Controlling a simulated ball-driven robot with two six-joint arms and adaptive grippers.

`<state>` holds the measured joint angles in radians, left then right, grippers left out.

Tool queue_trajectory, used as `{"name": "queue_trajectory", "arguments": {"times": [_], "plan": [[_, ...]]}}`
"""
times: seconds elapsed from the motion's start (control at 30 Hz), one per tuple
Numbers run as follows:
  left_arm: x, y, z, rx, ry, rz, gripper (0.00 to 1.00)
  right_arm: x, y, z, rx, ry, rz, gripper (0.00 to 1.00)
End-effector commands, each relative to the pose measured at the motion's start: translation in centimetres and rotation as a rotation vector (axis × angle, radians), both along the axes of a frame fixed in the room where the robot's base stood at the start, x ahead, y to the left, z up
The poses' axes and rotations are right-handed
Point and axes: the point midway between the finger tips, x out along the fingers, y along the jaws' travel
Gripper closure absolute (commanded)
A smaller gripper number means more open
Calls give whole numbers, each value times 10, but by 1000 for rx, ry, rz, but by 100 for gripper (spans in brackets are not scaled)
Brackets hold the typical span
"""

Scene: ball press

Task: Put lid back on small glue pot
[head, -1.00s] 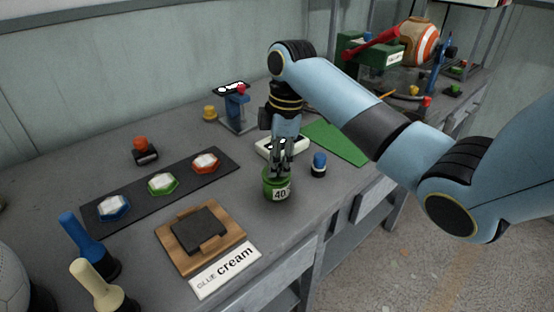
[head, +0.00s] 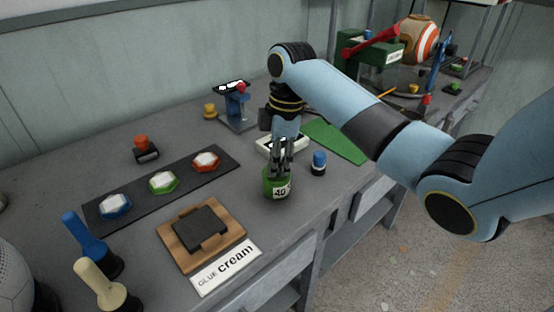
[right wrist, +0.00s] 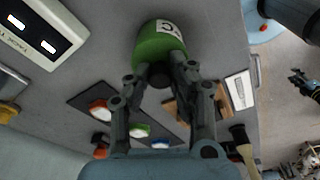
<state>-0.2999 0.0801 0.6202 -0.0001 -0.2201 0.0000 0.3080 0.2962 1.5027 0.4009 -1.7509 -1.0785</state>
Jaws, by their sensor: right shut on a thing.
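The small green glue pot (head: 276,183), with a white label reading 40, stands near the front edge of the bench. My right gripper (head: 281,170) points down at the pot's top. In the right wrist view, its fingertips (right wrist: 160,77) close around a small dark piece, which looks like the lid's knob, against the green pot (right wrist: 158,45). The fingers hide much of the top, so I cannot tell whether the lid sits flush. My left gripper is not in view.
A blue-capped small bottle (head: 319,163) stands close right of the pot. A wooden holder (head: 201,237) and a GLUE cream sign (head: 227,267) lie to the front left. A dark strip with coloured buttons (head: 140,190) lies left. A white device (head: 268,148) is behind the gripper.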

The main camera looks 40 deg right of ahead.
Motion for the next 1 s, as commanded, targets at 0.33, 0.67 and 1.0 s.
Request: {"name": "queue_trajectory", "arguments": {"times": [0.33, 0.67, 1.0], "plan": [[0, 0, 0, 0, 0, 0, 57, 0, 0, 0, 0, 0, 0, 100], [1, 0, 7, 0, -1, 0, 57, 0, 0, 0, 0, 2, -1, 100], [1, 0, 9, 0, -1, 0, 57, 0, 0, -1, 0, 0, -1, 100]]}}
